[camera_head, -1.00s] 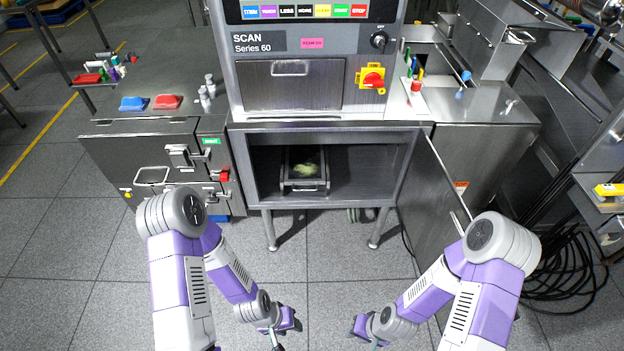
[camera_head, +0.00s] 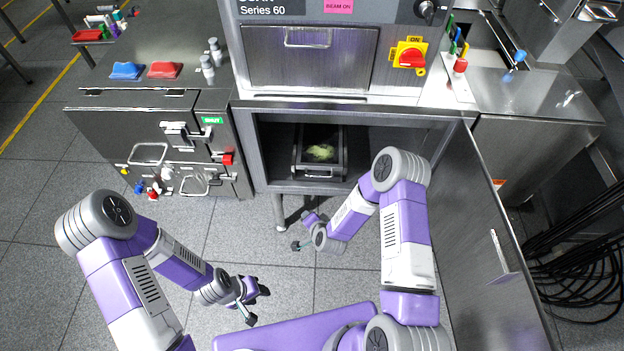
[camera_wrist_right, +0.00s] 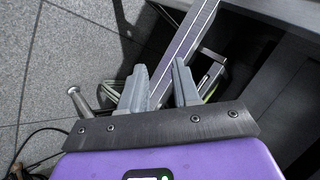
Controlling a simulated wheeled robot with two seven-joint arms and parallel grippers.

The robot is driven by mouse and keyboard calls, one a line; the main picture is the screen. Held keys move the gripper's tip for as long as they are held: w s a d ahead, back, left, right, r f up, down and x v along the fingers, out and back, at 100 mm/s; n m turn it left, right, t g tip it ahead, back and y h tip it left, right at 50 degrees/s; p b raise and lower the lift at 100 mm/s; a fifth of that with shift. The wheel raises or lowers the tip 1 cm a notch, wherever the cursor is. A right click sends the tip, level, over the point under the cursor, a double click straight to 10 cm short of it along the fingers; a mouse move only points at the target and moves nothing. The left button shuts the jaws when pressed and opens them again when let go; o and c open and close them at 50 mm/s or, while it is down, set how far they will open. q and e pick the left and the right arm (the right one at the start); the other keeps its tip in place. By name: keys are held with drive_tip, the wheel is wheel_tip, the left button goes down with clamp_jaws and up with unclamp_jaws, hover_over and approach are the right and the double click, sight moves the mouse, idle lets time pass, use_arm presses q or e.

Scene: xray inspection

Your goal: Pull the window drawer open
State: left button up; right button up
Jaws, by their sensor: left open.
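The window drawer (camera_head: 298,160) is a dark tray-like box in the open lower cabinet of the scanner. Pale green matter (camera_head: 320,152) shows at its top, and a light bar handle (camera_head: 318,175) is at its front. It looks pushed in. My right gripper (camera_head: 303,232) is below and in front of the cabinet, apart from the handle. In the right wrist view its fingers (camera_wrist_right: 160,88) are spread, with a metal edge visible beyond the gap; I see nothing gripped. My left gripper (camera_head: 257,304) is open and empty, low over the floor.
The cabinet door (camera_head: 480,220) stands open on the right, close to my right arm. A grey cabinet (camera_head: 150,135) with latches is at the left. The upper scanner panel (camera_head: 310,60) has its own handle. Black cables (camera_head: 585,245) lie at the far right.

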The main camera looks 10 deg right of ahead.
sight(317, 176)
drive_tip(key=w+d+m+t+h+b, duration=0.2)
drive_tip(key=w+m, duration=0.1)
drive_tip(key=w, duration=0.2)
drive_tip(key=w+d+m+t+h+b, duration=0.2)
drive_tip(key=w+m, duration=0.1)
drive_tip(key=w, duration=0.3)
drive_tip(key=w+d+f+m+t+h+b, duration=0.1)
drive_tip(key=w+d+m+t, duration=0.1)
drive_tip(key=w, duration=0.4)
drive_tip(key=shift+w+d+m+h+b, duration=0.25)
drive_tip(key=shift+m+h+b, duration=0.15)
drive_tip(key=shift+m, duration=0.5)
drive_tip(key=shift+c, duration=0.4)
clamp_jaws()
drive_tip(key=shift+s, duration=0.1)
